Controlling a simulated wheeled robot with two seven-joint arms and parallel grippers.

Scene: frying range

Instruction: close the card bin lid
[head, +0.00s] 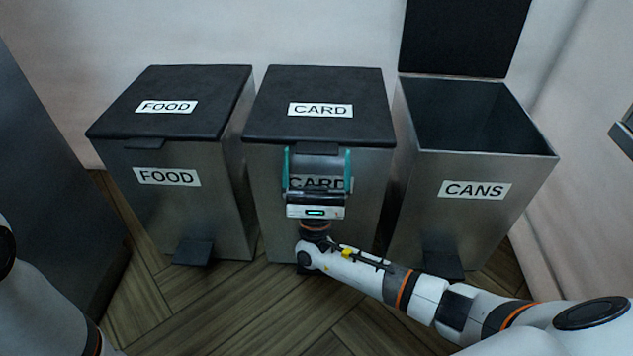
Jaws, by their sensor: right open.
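The card bin (368,200) stands in the middle, a steel box with a black lid (320,82) labelled CARD. The lid lies flat on the bin and looks shut. My right gripper (318,155) is in front of the bin, its open fingers pointing up just below the lid's front tab (317,148). It partly covers the CARD label on the bin's front. Whether the fingers touch the tab or the bin front I cannot tell. The bin's pedal is mostly hidden behind my right arm. My left gripper is not in view.
The food bin (185,215) stands to the left with its lid (175,85) shut. The cans bin (470,220) stands close on the right with its lid (460,40) upright and open. A pale wall is behind. Wooden floor (165,310) is clear in front.

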